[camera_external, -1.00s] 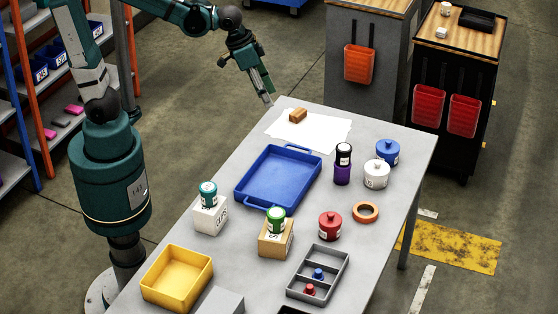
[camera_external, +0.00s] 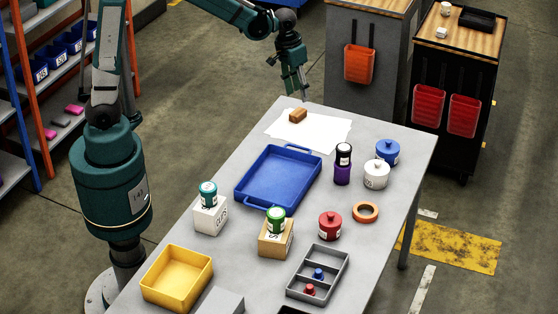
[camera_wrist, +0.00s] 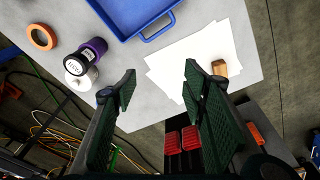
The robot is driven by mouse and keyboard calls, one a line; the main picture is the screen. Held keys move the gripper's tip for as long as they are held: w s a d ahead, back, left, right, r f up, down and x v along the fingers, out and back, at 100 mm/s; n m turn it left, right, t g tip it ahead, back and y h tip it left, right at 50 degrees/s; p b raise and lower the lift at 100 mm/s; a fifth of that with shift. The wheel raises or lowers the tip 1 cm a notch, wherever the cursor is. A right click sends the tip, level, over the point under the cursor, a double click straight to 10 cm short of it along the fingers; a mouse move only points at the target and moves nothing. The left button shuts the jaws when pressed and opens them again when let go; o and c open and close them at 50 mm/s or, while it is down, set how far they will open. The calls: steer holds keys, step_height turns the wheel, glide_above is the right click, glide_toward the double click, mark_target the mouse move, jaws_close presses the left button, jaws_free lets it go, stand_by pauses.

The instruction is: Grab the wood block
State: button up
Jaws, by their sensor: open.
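The wood block (camera_external: 298,115) is a small brown block lying on white paper (camera_external: 322,135) at the far end of the table. In the wrist view the wood block (camera_wrist: 220,68) shows at the right edge of the paper (camera_wrist: 195,52), beyond and just right of my right finger. My gripper (camera_external: 297,92) is above and behind the block in the external view, fingers pointing down. In the wrist view my gripper (camera_wrist: 162,85) has its two green fingers wide apart with nothing between them. The block is apart from the fingers.
A blue tray (camera_external: 278,178) lies nearest the paper. A black-and-purple stack (camera_external: 342,165), a white jar (camera_external: 376,174) and a blue jar (camera_external: 388,152) stand to its right. The table edge is close to the block.

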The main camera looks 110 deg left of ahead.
steer(key=s+a+f+n+g+b, duration=0.1)
steer(key=s+a+f+n, duration=0.25)
steer(key=a+f, duration=0.75)
steer(key=n+h+b, duration=0.1)
glide_above(298, 111)
steer(key=shift+g, duration=0.4)
step_height(298, 111, down, 7)
steer(key=shift+r, duration=0.15)
steer(key=shift+d+f, duration=0.1)
steer(key=shift+f, duration=1.2)
steer(key=shift+f+b, duration=0.65)
steer(key=shift+f, duration=1.95)
